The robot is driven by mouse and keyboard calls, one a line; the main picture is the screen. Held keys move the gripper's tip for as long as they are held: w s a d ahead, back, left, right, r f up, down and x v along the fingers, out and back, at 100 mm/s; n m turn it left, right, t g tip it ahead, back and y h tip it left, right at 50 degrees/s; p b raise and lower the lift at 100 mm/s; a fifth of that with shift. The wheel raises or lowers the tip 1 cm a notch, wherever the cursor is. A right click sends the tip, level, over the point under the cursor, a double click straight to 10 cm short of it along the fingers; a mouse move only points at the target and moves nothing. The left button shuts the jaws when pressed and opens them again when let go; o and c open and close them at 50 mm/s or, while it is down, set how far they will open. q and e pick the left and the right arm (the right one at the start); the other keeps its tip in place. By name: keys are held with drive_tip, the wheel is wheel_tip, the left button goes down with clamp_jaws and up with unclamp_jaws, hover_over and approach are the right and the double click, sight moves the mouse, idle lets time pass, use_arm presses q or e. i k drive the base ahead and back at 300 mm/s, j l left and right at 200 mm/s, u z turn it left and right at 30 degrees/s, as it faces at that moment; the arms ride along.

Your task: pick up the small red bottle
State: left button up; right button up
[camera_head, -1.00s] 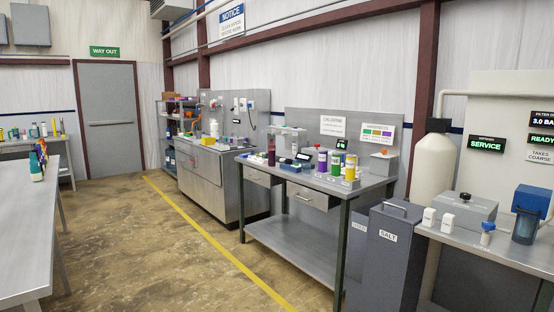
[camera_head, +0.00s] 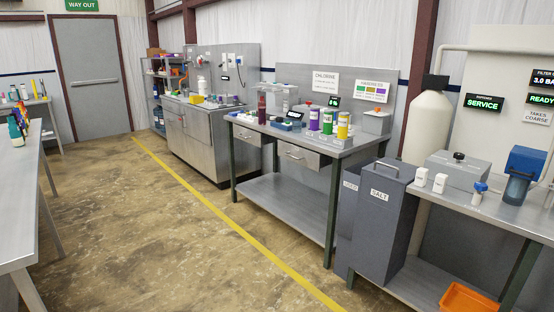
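No small red bottle can be made out for certain. A cluster of small coloured bottles (camera_head: 17,128) stands at the far end of the steel table (camera_head: 18,205) on the left. Teal shows at its front, with red and other colours behind; the bottles overlap and are too small to tell apart. A dark red upright cylinder (camera_head: 262,108) stands at the left end of the middle bench (camera_head: 325,153). Neither of my grippers is in view.
Purple, green and yellow containers (camera_head: 328,122) stand on the middle bench. A grey SALT bin (camera_head: 380,220) stands beside it. An orange tray (camera_head: 467,298) lies low at the bottom right. Open floor with a yellow line (camera_head: 232,226) separates the left table from the benches.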

sight(261, 105)
drive_tip(key=i+z, duration=0.15)
drive_tip(key=i, duration=2)
